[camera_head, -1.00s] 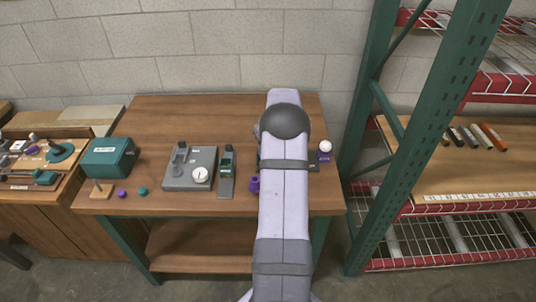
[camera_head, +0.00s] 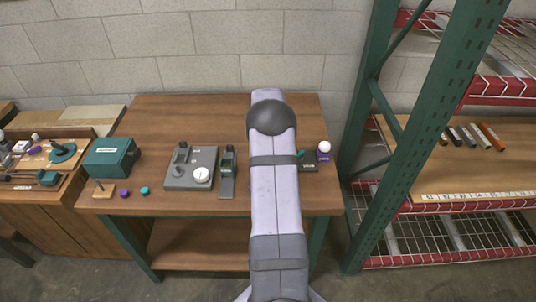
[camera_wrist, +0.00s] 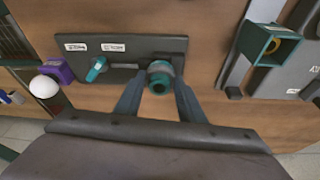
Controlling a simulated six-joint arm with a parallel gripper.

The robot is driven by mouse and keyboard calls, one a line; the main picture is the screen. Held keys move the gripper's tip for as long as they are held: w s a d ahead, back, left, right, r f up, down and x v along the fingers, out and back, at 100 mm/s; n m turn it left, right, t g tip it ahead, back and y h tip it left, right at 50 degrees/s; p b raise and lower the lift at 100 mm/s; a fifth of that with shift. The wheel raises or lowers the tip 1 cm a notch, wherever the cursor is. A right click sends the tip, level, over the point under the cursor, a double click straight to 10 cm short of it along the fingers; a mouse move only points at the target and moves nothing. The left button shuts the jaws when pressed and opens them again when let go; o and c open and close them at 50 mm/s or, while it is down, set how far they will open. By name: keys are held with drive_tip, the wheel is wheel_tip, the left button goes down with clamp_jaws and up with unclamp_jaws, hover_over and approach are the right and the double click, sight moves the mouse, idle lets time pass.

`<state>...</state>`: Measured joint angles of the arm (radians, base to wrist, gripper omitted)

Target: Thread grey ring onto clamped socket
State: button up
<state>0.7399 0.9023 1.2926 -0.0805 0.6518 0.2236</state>
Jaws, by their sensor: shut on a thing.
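My gripper (camera_wrist: 159,80) shows in the wrist view, its two fingers on either side of a teal socket (camera_wrist: 158,84) at the dark fixture plate (camera_wrist: 125,46). A grey ring (camera_wrist: 161,67) shows as a pale band around the teal part, and the fingers are shut on it. How far down the ring sits is hard to tell from this angle. A teal lever (camera_wrist: 97,68) stands on the same plate to the left. In the head view my arm hides the socket, ring and fingers; the plate's right end (camera_head: 309,168) and the lever (camera_head: 300,155) show.
A purple holder (camera_head: 323,157) with a white ball (camera_head: 324,146) stands right of the plate. Left are a dark stand (camera_head: 227,185), a grey gauge plate (camera_head: 190,181) and a teal box (camera_head: 111,157). Purple (camera_head: 124,193) and teal (camera_head: 145,190) pieces lie near the front edge.

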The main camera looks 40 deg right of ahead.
drive_tip(key=shift+w, duration=0.1)
idle(0.3)
drive_tip(key=m+b, duration=0.1)
drive_tip(key=m, duration=0.1)
drive_tip(key=m+g+b, duration=0.1)
drive_tip(key=m, duration=0.2)
drive_tip(key=shift+w+f+h, duration=0.15)
drive_tip(key=shift+w+h, duration=0.05)
drive_tip(key=shift+h, duration=0.2)
drive_tip(key=o, duration=1.3)
drive_tip(key=shift+o, duration=0.2)
drive_tip(key=shift+s, duration=0.1)
drive_tip(key=shift+a+r, duration=0.1)
drive_tip(key=shift+r, duration=0.1)
drive_tip(key=b+v, duration=0.2)
drive_tip(key=v, duration=0.5)
drive_tip(key=shift+a+r, duration=0.1)
